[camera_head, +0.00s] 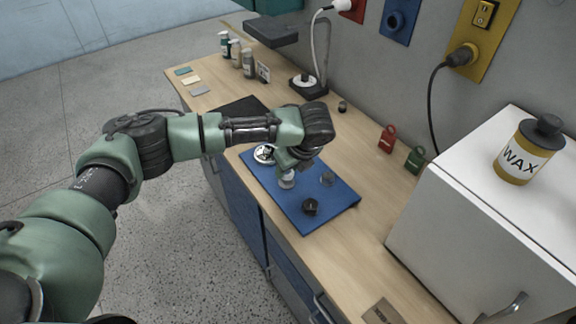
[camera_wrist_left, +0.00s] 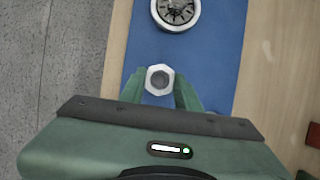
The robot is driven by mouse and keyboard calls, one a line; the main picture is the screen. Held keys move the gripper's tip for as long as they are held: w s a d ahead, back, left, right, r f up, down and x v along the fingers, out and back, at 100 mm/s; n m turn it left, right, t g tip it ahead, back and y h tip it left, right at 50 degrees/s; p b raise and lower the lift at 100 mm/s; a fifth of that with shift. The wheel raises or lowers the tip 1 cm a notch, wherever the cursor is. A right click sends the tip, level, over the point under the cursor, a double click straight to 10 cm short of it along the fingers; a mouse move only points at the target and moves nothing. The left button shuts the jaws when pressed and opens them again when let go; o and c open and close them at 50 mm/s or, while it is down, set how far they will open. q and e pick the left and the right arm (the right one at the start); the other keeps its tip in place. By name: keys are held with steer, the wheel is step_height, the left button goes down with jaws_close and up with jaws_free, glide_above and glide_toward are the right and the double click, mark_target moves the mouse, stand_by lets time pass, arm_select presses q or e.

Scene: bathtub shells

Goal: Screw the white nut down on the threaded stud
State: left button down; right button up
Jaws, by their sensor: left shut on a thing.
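The white nut (camera_wrist_left: 160,79) is a hexagonal ring seen from above in the left wrist view. My left gripper (camera_wrist_left: 160,88) is shut on it, with one green finger on each side. A grey round core shows inside the nut; I cannot tell whether it is the threaded stud. In the head view, my left gripper (camera_head: 287,163) points down over the blue mat (camera_head: 325,215), and the white nut (camera_head: 287,180) shows just under its fingers. How far the nut sits down on the stud is hidden. My right gripper is not in view.
On the mat lie a white-rimmed round part (camera_head: 263,154), a black knob-like piece (camera_head: 310,207) and a small grey piece (camera_head: 327,178). A white cabinet (camera_head: 475,200) with a wax tin (camera_head: 525,152) stands at right.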

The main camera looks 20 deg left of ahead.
arm_select(q)
steer(key=shift+f+b, duration=0.5)
steer(key=shift+f, duration=0.9)
steer(key=c, duration=0.9)
jaws_free()
steer(key=shift+b+v, duration=0.8)
steer(key=shift+v, duration=3.15)
